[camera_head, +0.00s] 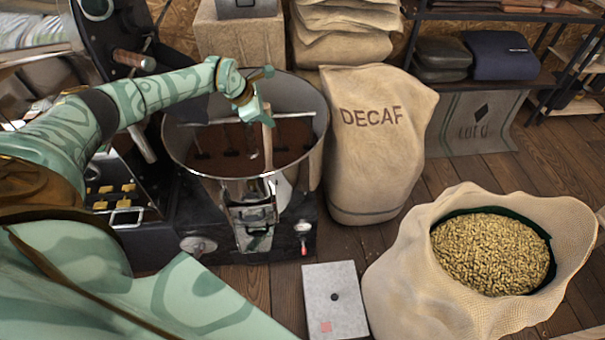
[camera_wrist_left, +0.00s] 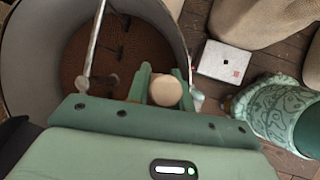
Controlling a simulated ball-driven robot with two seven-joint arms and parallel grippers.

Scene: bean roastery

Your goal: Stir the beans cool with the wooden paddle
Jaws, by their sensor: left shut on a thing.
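My left gripper (camera_head: 262,108) is over the round metal cooling tray (camera_head: 318,128) and is shut on the wooden paddle (camera_head: 268,148). The paddle points down toward the dark brown beans (camera_head: 220,140) in the tray. Its lower end is hard to make out. In the left wrist view, the paddle's round pale end (camera_wrist_left: 166,91) sits between the green fingers, and the brown beans (camera_wrist_left: 90,55) lie beyond inside the tray's grey wall (camera_wrist_left: 30,65). A metal bar crosses the tray. My right gripper is not in view.
A full "DECAF" sack (camera_head: 372,155) stands right of the tray. An open sack (camera_head: 410,270) of pale green beans (camera_head: 490,252) is at the front right. A grey flat box (camera_head: 335,298) lies on the wooden floor. The black roaster body (camera_head: 110,40) stands at the left.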

